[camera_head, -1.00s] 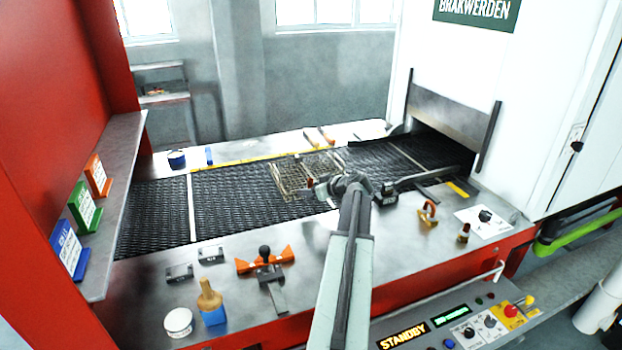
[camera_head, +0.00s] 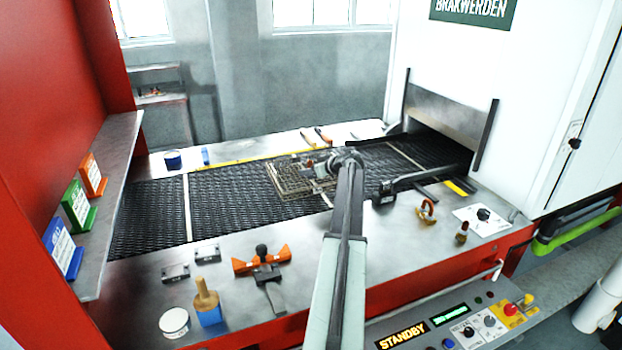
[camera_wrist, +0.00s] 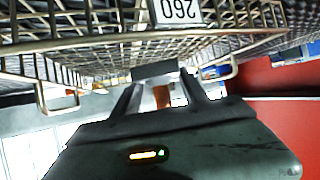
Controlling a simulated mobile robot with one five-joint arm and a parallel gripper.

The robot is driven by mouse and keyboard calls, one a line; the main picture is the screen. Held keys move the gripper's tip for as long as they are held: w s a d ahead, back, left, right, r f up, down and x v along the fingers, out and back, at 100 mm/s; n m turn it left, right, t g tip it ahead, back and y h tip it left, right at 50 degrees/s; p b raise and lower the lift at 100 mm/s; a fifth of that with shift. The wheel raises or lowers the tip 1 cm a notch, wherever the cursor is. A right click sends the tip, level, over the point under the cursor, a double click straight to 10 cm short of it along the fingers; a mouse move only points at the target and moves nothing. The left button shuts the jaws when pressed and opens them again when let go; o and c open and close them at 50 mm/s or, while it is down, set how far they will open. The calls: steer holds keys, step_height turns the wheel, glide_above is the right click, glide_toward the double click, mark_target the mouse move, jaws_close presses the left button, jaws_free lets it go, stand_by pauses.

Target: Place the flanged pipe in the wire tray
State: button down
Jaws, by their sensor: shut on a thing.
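The wire tray (camera_head: 290,180) is a shallow mesh basket lying on the dark belt. In the wrist view its wire wall (camera_wrist: 100,45) fills the top, with an upside-down white label reading 260. My gripper (camera_head: 321,166) is at the tray's right part in the head view; its height over the tray is hard to judge.
The mesh belt (camera_head: 240,195) runs into the white oven on the right. An orange-handled clamp (camera_head: 262,262), a brush (camera_head: 207,300) and a white tub (camera_head: 174,322) stand on the front ledge. A dark fixture (camera_head: 385,190) sits right of my arm.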

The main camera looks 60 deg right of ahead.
mark_target(310, 183)
step_height(310, 183, down, 4)
steer(key=b, duration=0.3)
steer(key=shift+r, duration=0.25)
steer(key=shift+f, duration=0.15)
steer(key=c, duration=0.6)
jaws_free()
steer(key=shift+r+p, duration=0.3)
steer(key=shift+p, duration=0.05)
steer(key=p+v, duration=0.5)
steer(key=v, duration=0.5)
steer(key=shift+s+a+r, duration=0.1)
steer(key=shift+s+r, duration=0.05)
steer(key=shift+s, duration=0.2)
steer(key=shift+s+a+r+p, duration=0.15)
steer(key=shift+s+p, duration=0.15)
steer(key=shift+s, duration=0.2)
